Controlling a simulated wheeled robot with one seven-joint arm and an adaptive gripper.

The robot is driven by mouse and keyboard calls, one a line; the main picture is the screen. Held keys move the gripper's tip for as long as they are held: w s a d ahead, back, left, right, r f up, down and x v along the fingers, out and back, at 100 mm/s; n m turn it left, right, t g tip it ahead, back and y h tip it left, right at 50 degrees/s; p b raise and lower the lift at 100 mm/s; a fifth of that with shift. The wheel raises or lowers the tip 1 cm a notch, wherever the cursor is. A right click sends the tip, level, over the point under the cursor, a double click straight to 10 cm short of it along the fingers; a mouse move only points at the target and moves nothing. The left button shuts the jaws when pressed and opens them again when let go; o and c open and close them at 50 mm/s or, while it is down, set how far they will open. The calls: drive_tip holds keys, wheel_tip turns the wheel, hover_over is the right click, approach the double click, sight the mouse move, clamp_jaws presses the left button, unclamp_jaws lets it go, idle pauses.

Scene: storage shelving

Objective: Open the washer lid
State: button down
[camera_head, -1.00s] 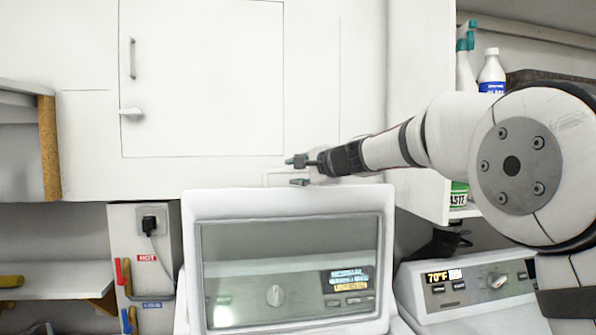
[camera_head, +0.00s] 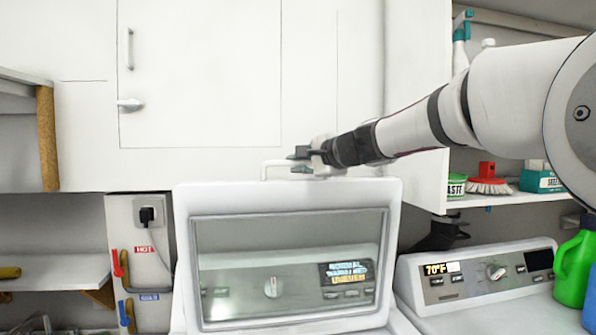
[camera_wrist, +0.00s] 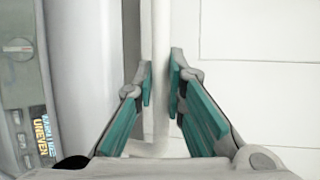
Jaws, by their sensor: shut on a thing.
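The washer lid (camera_head: 183,240) stands raised and tilted up in the head view, a white frame with a window. The washer's control panel (camera_head: 235,290) shows through the window. A thin white bar handle (camera_head: 274,163) stands at the lid's top edge. My gripper (camera_head: 299,161) is at that top edge, reaching in from the right. In the wrist view, my gripper (camera_wrist: 161,88) has its teal-padded fingers on either side of the white bar (camera_wrist: 161,115), shut on it. The lid's frame (camera_wrist: 88,60) runs left of the fingers there.
White cabinets (camera_head: 200,75) stand close behind the lid. A second machine (camera_head: 480,278) and a green bottle (camera_head: 577,265) are at right, below a shelf with a brush (camera_head: 488,182). A valve box (camera_head: 140,255) is at left.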

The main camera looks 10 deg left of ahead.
drive_tip(key=s, duration=0.2)
drive_tip(key=d+b, duration=0.1)
drive_tip(key=shift+s+f, duration=0.25)
drive_tip(key=shift+s, duration=0.15)
drive_tip(key=c, duration=1.6)
unclamp_jaws()
drive_tip(key=shift+c, duration=0.2)
drive_tip(key=shift+a, duration=0.1)
drive_tip(key=v, duration=1.2)
drive_tip(key=shift+w+r, duration=0.1)
drive_tip(key=shift+r, duration=0.05)
